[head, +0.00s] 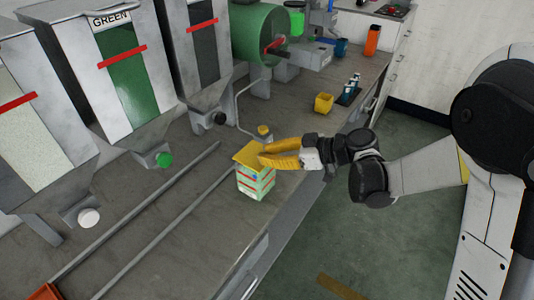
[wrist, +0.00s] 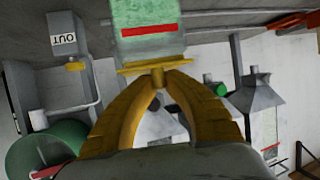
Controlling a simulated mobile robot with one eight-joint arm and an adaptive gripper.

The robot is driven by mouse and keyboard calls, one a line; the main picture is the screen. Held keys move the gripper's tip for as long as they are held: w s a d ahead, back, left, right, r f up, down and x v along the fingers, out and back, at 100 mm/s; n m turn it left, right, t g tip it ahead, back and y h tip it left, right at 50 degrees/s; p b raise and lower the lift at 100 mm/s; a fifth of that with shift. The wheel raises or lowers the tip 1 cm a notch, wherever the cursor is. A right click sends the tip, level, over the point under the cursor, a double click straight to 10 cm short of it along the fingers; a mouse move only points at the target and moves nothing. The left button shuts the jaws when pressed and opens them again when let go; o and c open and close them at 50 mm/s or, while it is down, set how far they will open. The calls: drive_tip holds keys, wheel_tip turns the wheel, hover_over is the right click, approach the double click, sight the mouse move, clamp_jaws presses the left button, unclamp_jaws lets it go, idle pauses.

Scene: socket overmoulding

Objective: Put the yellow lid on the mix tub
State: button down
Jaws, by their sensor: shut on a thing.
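The mix tub (head: 256,184), pale green with red stripes, stands upright on the bench near its front edge. It also shows at the top of the wrist view (wrist: 148,18). The flat yellow lid (head: 248,154) is over the tub's top, and in the wrist view the lid (wrist: 135,67) is edge-on against the rim. I cannot tell whether it touches all round. My gripper (head: 264,155), with yellow fingers, is shut on the lid's small knob; the fingertips (wrist: 158,77) meet there in the wrist view. The fingers hide part of the lid.
Hoppers with a green spout (head: 163,159) and a white spout (head: 88,217) stand at left. Two rails run along the bench. A yellow-capped outlet (head: 264,130) is close behind the tub.

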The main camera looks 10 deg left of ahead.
drive_tip(key=shift+f, duration=0.45)
drive_tip(key=c, duration=1.4)
unclamp_jaws()
drive_tip(key=shift+d, duration=0.15)
drive_tip(key=v, duration=1.1)
drive_tip(key=shift+d+r, duration=0.2)
drive_tip(key=shift+d, duration=0.15)
drive_tip(key=shift+s, duration=0.15)
